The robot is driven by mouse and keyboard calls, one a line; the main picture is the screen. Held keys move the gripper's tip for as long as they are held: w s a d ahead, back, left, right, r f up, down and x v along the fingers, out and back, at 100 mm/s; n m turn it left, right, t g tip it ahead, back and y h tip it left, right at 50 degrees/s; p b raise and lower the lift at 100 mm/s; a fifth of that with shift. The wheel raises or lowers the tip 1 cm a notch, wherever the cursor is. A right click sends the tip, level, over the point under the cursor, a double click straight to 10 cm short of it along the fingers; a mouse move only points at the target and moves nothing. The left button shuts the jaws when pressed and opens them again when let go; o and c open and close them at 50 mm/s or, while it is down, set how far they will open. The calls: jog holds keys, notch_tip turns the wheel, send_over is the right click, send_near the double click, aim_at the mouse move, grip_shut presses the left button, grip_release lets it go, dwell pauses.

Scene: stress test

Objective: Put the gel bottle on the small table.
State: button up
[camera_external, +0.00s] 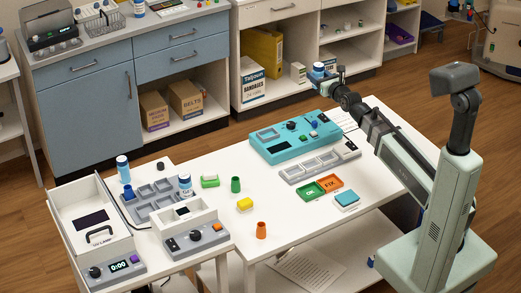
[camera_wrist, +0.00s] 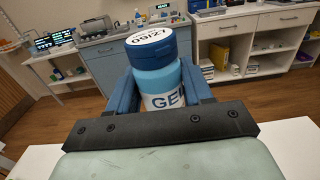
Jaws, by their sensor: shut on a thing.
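The gel bottle (camera_wrist: 158,72) has a dark blue cap with a date label, a light blue body and a white label reading "GE…". In the wrist view it stands between the blue jaws of my gripper (camera_wrist: 165,90), which is shut on it. In the external view my gripper (camera_external: 326,75) holds the bottle (camera_external: 318,69) raised beyond the far edge of the white work table (camera_external: 215,219). The bottle's lower part is hidden by my gripper. A lower white table (camera_external: 160,262) at the left carries devices; I cannot tell if it is the small table.
A teal device (camera_external: 297,136), a grey tray (camera_external: 312,168), green and orange boxes (camera_external: 323,188) and small coloured pieces stand on the work table. Similar blue-capped bottles (camera_external: 123,169) stand by the grey rack (camera_external: 150,203) at left. Cabinets (camera_external: 90,115) line the back.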

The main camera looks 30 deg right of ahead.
jog(key=shift+a, duration=0.55)
